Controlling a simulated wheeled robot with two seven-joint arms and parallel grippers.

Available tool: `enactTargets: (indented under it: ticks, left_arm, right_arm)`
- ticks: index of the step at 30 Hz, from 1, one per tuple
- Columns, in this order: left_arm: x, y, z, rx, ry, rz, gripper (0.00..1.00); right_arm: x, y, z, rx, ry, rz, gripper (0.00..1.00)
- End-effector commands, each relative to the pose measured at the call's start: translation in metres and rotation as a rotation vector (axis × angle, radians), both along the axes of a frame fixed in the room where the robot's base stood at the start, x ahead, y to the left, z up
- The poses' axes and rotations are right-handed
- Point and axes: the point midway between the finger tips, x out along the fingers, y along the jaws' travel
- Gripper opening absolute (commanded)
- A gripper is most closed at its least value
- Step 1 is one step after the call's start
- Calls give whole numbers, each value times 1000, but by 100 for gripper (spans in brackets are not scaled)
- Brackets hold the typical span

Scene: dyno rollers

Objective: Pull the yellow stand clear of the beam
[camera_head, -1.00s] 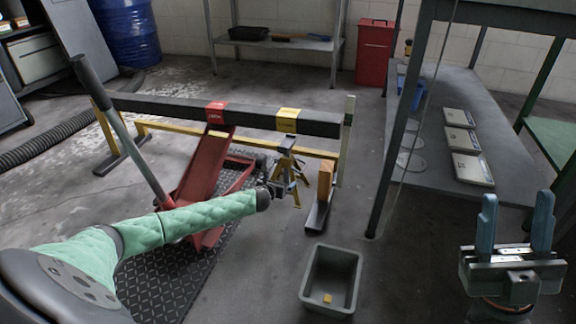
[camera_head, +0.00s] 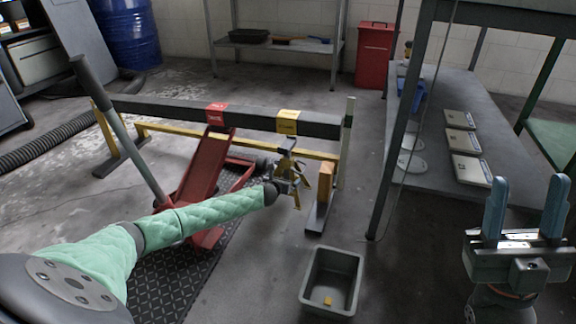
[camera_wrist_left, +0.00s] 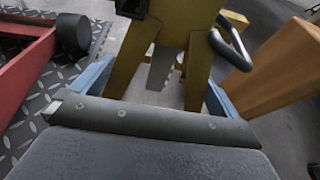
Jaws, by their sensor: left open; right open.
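The yellow stand (camera_head: 298,180) is upright on the floor under the right part of the dark beam (camera_head: 250,118), below its yellow label. Whether its top touches the beam cannot be told. My left gripper (camera_head: 288,184) is at the stand and partly covers it. In the left wrist view the yellow stand (camera_wrist_left: 188,50) rises between and beyond the blue fingers of my open left gripper (camera_wrist_left: 155,88). A bent grey handle (camera_wrist_left: 231,46) sticks out on its right. My right gripper (camera_head: 523,222) is open, empty and raised at the lower right.
A red floor jack (camera_head: 200,182) stands left of the stand under the beam. A wooden block (camera_head: 325,182) is close on the right by the beam's end support. A grey bin (camera_head: 332,282) with a small yellow piece stands in front. A shelf post (camera_head: 398,125) rises at right.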

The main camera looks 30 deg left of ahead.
Motion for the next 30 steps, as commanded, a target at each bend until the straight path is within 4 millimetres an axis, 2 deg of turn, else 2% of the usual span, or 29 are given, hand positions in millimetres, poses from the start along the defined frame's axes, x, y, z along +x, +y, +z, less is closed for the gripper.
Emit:
enactTargets:
  ticks: [3, 9, 12, 19, 30]
  left_arm:
    - [-1, 0, -2, 0, 2, 1, 100]
    - [-1, 0, -2, 0, 2, 0, 61]
    - [-1, 0, -2, 1, 2, 0, 45]
    - [-5, -1, -2, 1, 3, -1, 45]
    - [-15, -5, -3, 0, 4, -1, 45]
  right_arm:
    - [0, 0, 0, 0, 0, 0, 46]
    - [0, 0, 0, 0, 1, 0, 46]
    - [0, 0, 0, 0, 1, 0, 46]
    - [1, -1, 0, -4, 12, 5, 46]
    - [5, -4, -30, -60, 100, 8, 46]
